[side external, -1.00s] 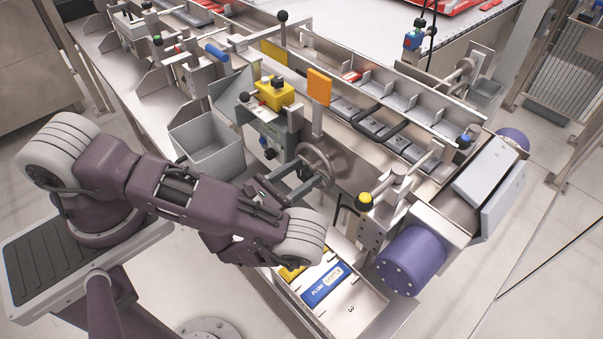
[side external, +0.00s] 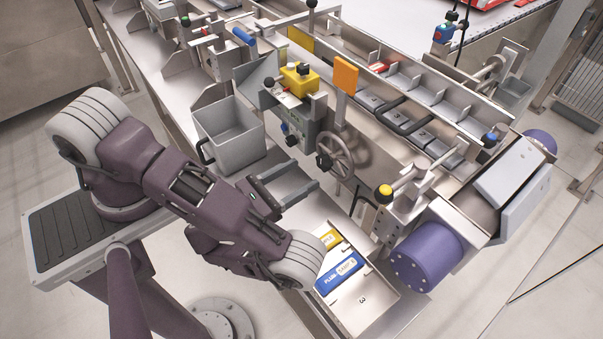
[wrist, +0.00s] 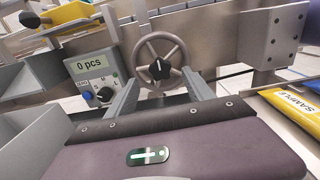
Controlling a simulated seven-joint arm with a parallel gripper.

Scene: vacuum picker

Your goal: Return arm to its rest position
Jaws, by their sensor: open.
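In the wrist view the fingers (wrist: 164,92) spread on either side of the same handwheel (wrist: 160,60).
A grey bin (side external: 228,134) stands left of the control box (side external: 298,130), whose display reads "0 pcs". A tray (side external: 375,310) below right holds a blue pack (side external: 340,272) and a yellow pack (side external: 331,239). A purple motor (side external: 428,257) stands at right.

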